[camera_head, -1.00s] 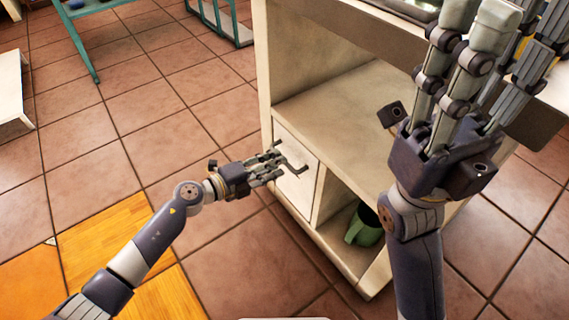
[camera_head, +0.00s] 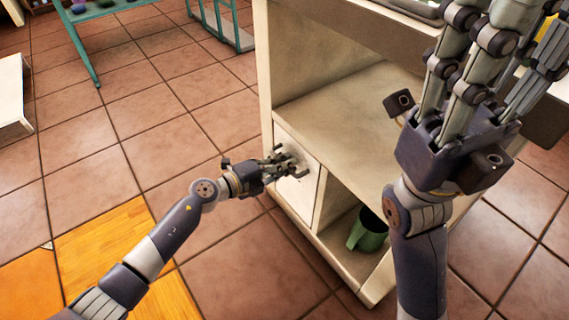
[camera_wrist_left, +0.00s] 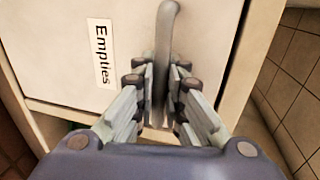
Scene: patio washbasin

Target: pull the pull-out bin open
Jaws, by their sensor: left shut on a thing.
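The pull-out bin (camera_head: 309,190) is a pale front panel in the lower left of the cream washbasin cabinet. It looks closed, flush with the cabinet. In the left wrist view the bin front (camera_wrist_left: 60,50) carries a label reading "Empties" (camera_wrist_left: 103,55). Its grey bar handle (camera_wrist_left: 166,40) runs between my left gripper's fingers. My left gripper (camera_head: 290,162) is at the bin front, shut on the handle; the fingers also show in the left wrist view (camera_wrist_left: 165,90). My right gripper (camera_head: 490,70) is raised at the right, near the camera, away from the bin; its fingertips are partly cut off.
An open shelf (camera_head: 350,100) lies above the bin. A green mug (camera_head: 368,232) stands in the open compartment right of the bin. Tiled floor (camera_head: 235,245) in front of the bin is clear. A teal table (camera_head: 82,40) stands at the back left.

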